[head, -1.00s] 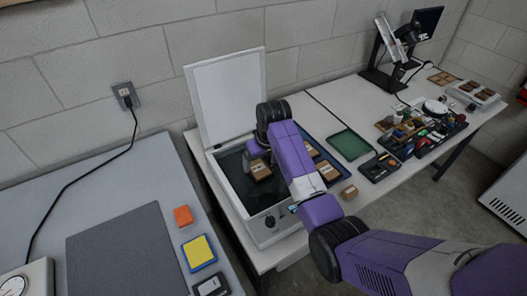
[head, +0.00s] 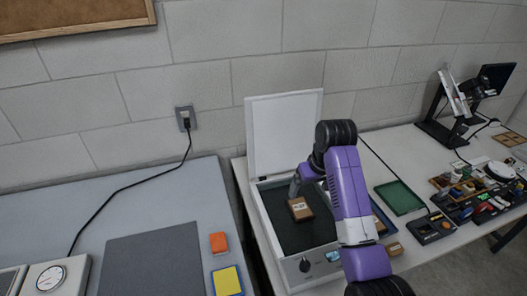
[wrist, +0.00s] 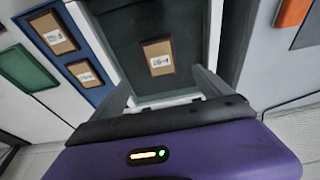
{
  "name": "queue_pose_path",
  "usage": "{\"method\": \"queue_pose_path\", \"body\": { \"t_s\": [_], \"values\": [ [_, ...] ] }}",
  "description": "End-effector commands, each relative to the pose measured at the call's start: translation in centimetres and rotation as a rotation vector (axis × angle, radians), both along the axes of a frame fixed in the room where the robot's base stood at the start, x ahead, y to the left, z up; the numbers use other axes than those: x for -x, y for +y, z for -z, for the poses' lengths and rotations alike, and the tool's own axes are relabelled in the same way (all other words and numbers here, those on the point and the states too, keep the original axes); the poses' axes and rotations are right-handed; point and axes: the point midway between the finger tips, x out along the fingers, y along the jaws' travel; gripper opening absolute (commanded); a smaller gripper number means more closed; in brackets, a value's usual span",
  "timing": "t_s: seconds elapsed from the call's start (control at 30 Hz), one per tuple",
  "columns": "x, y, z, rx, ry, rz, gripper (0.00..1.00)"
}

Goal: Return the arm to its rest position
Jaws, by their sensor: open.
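My gripper (head: 300,184) is open and empty above the open lidded case (head: 263,222), with my purple arm reaching in from the front right. In the wrist view, the two grey fingers of my gripper (wrist: 165,90) stand wide apart. A small brown box with a white label (head: 300,209) lies on the dark floor of the case. In the wrist view the same box (wrist: 158,58) lies beyond the fingertips, apart from them. My arm hides part of the case's right side.
The case's white lid (head: 284,134) stands upright against the block wall. A blue tray (wrist: 88,57) with brown boxes lies beside the case, and a green tray (head: 399,198) is further right. A grey table (head: 120,205) is at left. A stand and small tools crowd the far right.

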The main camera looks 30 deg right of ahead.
Motion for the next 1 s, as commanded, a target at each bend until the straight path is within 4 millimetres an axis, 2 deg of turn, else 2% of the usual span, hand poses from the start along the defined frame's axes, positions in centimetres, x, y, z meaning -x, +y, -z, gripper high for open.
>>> {"method": "queue_pose_path", "body": {
  "t_s": [0.17,0.27,0.37,0.5,0.63,0.77,0.87,1.0],
  "values": [
    [0.0,0.0,0.0,0.000,-0.001,0.002,0.89],
    [-0.7,-0.3,-0.2,0.012,-0.031,0.007,0.89],
    [-2.7,-1.3,-1.3,0.051,-0.123,0.020,0.89],
    [-6.1,-3.0,-4.8,0.143,-0.339,0.045,0.89],
    [-7.1,-2.9,-5.7,0.213,-0.518,0.055,0.89],
    [-6.5,-1.1,-5.6,0.267,-0.685,0.054,0.89],
    [-4.9,1.0,-5.2,0.296,-0.796,0.045,0.89],
    [-1.8,4.3,-4.8,0.322,-0.929,0.028,0.89]
  ]
}}
